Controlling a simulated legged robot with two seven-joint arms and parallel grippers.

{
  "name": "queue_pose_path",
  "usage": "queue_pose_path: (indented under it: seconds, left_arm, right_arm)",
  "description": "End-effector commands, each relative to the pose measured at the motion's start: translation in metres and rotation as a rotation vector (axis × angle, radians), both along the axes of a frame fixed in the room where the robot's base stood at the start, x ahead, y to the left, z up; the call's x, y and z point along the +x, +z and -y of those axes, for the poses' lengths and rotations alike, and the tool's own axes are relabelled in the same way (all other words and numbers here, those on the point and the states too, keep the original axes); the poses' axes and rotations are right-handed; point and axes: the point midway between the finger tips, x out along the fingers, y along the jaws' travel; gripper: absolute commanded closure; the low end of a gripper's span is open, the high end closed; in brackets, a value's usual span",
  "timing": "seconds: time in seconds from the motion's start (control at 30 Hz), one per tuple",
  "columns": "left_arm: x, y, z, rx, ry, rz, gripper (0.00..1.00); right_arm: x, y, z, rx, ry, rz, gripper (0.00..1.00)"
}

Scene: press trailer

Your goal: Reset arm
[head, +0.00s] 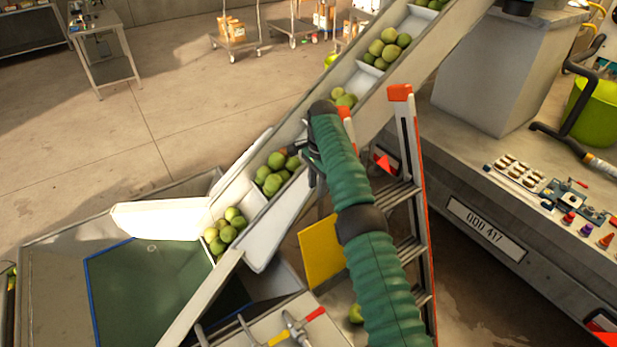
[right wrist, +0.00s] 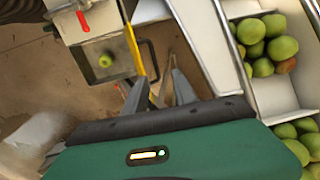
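My right arm comes up from the bottom of the head view in a green sleeve. Its gripper (head: 303,163) is over the edge of the sloping conveyor (head: 262,205), beside a group of green fruit (head: 272,180). In the right wrist view the two fingers of my right gripper (right wrist: 158,85) stand apart with nothing held between them. Green fruit (right wrist: 268,42) lies in the conveyor's compartments to the right, with one brownish fruit (right wrist: 286,66) among it. My left gripper is in neither view.
An orange-topped stepladder (head: 415,190) stands right of my arm. A trailer deck with a plate reading "QOU 417" (head: 487,229) lies further right. A large bin (head: 60,270) is at lower left. A single green fruit (right wrist: 105,60) sits apart from the conveyor.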

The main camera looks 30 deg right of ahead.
Motion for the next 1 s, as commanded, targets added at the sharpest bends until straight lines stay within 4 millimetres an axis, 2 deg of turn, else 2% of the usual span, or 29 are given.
queue_pose_path:
  seconds: [0.27, 0.43, 0.57, 0.77, 0.87, 1.0]
  left_arm:
    - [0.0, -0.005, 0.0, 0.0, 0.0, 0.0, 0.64]
    - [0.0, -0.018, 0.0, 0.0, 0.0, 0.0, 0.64]
    - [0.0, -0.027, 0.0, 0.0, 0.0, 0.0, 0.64]
    - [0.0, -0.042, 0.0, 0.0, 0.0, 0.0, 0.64]
    - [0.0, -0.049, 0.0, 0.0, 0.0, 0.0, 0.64]
    - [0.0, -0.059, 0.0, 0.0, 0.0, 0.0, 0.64]
  right_arm:
    - [0.001, 0.0, -0.004, -0.003, 0.042, 0.008, 0.68]
    - [-0.007, -0.004, -0.025, -0.019, 0.218, 0.04, 0.68]
    - [-0.026, -0.011, -0.05, -0.041, 0.396, 0.065, 0.68]
    - [-0.082, -0.031, -0.097, -0.083, 0.697, 0.096, 0.68]
    - [-0.12, -0.044, -0.123, -0.106, 0.858, 0.11, 0.68]
    - [-0.185, -0.067, -0.155, -0.146, 1.096, 0.128, 0.68]
